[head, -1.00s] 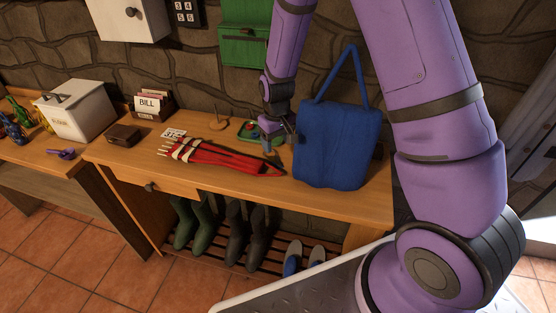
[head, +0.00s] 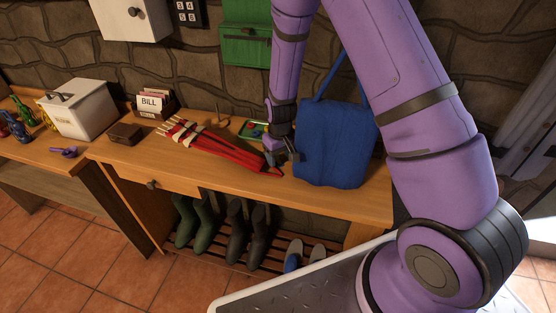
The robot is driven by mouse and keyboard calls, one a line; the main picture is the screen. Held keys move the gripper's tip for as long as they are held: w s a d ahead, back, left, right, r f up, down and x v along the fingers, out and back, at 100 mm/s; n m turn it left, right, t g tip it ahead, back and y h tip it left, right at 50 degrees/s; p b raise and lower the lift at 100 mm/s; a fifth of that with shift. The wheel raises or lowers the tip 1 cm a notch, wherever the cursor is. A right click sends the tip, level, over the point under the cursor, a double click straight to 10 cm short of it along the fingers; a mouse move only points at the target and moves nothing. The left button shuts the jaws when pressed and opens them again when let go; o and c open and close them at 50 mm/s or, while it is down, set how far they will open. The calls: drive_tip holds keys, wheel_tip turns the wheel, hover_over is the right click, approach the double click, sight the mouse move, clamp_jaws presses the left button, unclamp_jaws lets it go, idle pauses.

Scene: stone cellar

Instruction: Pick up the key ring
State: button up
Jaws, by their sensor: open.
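I cannot make out the key ring for certain; it may be hidden by my arm or too small to tell. My gripper (head: 284,158) is open and points down over the desk, low near its surface. It is between the tip of a red folded umbrella (head: 215,148) and a blue bag (head: 335,148). A small green tray (head: 250,131) with small coloured items lies just behind and left of my gripper, partly hidden by my arm. I cannot tell whether my fingers touch the umbrella or the bag.
The wooden desk (head: 232,184) also bears a bill holder (head: 153,104), a small brown box (head: 125,134) and a thin stand. A white box (head: 82,110) and a purple object (head: 64,152) are at left. Boots stand on the rack below. The desk's front strip is clear.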

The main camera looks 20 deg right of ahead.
sight(279, 160)
drive_tip(key=shift+a+f, duration=0.15)
drive_tip(key=shift+f, duration=0.45)
drive_tip(key=c, duration=1.1)
clamp_jaws()
drive_tip(key=shift+a+r, duration=0.1)
drive_tip(key=shift+r, duration=0.55)
wheel_tip(279, 160, up, 17)
drive_tip(key=shift+w+f, duration=0.15)
